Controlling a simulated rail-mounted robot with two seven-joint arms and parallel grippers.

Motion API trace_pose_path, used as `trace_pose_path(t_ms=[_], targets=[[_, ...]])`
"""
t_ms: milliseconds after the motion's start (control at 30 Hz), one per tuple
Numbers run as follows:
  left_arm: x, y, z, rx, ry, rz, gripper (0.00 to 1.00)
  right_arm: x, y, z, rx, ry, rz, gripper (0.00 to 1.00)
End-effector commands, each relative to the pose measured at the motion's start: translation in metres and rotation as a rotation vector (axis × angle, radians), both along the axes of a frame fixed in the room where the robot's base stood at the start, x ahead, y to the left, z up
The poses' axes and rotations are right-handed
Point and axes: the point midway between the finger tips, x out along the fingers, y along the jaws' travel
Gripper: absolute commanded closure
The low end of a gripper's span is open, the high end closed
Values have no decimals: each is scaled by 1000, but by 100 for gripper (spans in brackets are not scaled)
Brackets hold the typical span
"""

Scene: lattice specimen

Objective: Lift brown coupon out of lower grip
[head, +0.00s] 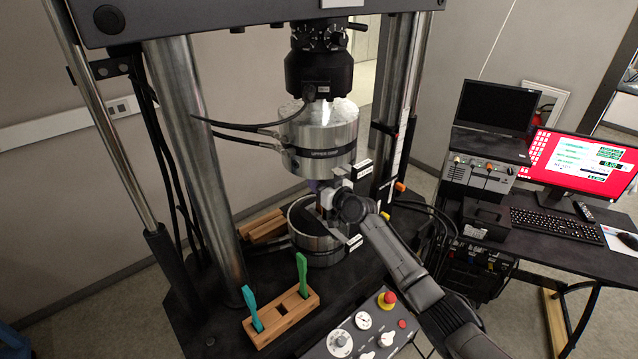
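The lower grip (318,254) is a round metal cylinder on the test machine's dark base, directly under the upper grip (322,140). My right gripper (325,200) reaches in from the lower right, in the gap between the two grips, just above the lower grip. Its fingers are small and partly hidden by its own wrist, so I cannot tell whether they are open or shut. I cannot make out the brown coupon clearly; the gripper and wrist cover the place where it would stand in the lower grip. My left gripper is not in view.
A wooden rack (290,323) at the front holds a teal coupon (252,308) and a green coupon (302,275), with an empty slot between. A wooden block (265,227) lies behind. A control panel with a red button (387,299) stands right. Steel columns (200,150) flank the grips.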

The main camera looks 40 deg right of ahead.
Motion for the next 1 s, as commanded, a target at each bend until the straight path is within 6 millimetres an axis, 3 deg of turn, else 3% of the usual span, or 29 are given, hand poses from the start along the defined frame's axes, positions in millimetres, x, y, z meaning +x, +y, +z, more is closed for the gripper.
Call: trace_pose_path(t_ms=[300,667,833,867,1000], targets=[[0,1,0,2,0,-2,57,1,0,0,1,-1,1,65],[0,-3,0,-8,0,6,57,1,0,0,1,0,1,99],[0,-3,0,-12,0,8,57,1,0,0,1,0,1,100],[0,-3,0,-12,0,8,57,1,0,0,1,0,1,96],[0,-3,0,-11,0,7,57,1,0,0,0,0,1,100]])
